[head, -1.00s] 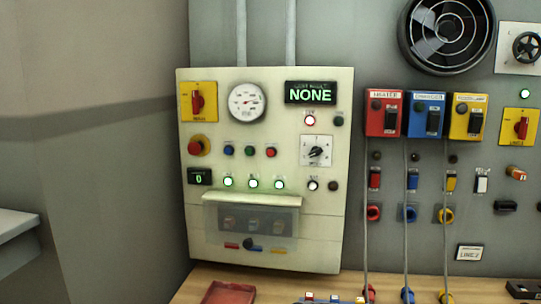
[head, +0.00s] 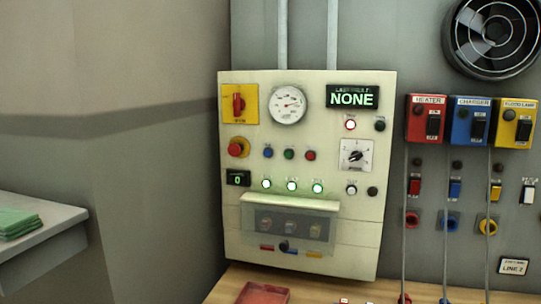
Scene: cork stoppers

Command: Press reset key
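A cream control panel (head: 235,215) is mounted on the grey wall in the middle of the head view. It carries a blue button (head: 268,152), a green button (head: 289,154) and a red button (head: 310,155) in a row. A dark button (head: 380,124) sits beside a lit red-rimmed lamp (head: 350,124), below a display (head: 353,96) reading "NONE". Another dark round control (head: 372,191) is lower right. The small labels are too blurred to tell which is the reset key. Neither gripper is in view.
A red mushroom button (head: 238,148), yellow rotary switch (head: 239,104), gauge (head: 288,104) and selector dial (head: 356,155) share the panel. A clear cover (head: 291,225) sits low. A wooden bench (head: 220,290) with a red tray (head: 263,293) lies below. A grey shelf (head: 60,240) is left.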

